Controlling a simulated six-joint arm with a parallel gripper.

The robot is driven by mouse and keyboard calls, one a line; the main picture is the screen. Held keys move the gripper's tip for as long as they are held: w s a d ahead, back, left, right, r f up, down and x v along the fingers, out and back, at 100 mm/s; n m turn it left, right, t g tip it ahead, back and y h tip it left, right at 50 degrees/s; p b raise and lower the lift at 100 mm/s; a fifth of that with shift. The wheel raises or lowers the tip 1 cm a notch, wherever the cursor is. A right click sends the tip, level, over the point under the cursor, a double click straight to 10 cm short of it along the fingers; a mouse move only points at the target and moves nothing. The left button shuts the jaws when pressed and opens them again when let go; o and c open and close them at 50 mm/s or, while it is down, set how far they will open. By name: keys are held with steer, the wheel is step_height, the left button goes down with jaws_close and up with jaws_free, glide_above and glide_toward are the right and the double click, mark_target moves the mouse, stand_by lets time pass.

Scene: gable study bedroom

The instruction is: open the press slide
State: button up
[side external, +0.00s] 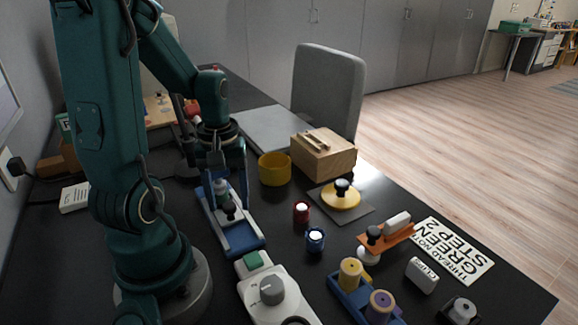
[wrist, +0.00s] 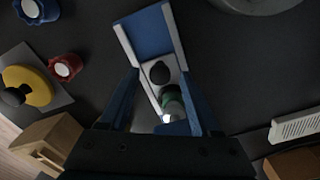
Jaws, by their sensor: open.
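The press slide is a long blue channel with pale side rails (side external: 245,238) on the black desk, also in the wrist view (wrist: 152,36). A dark knob (wrist: 159,72) stands in the channel, and shows in the side view (side external: 229,212). Next to it is a green and grey cylindrical part (wrist: 171,98). My gripper (side external: 224,180) is open over the rear half of the channel. In the wrist view the blue fingers (wrist: 158,88) lie on either side of the knob and cylinder, with gaps. I cannot tell their exact height above the rails.
A white control box (side external: 272,291) with a green button stands in front of the channel. Bare desk lies left of the channel.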

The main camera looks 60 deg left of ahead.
jaws_close()
stand_by(1.4)
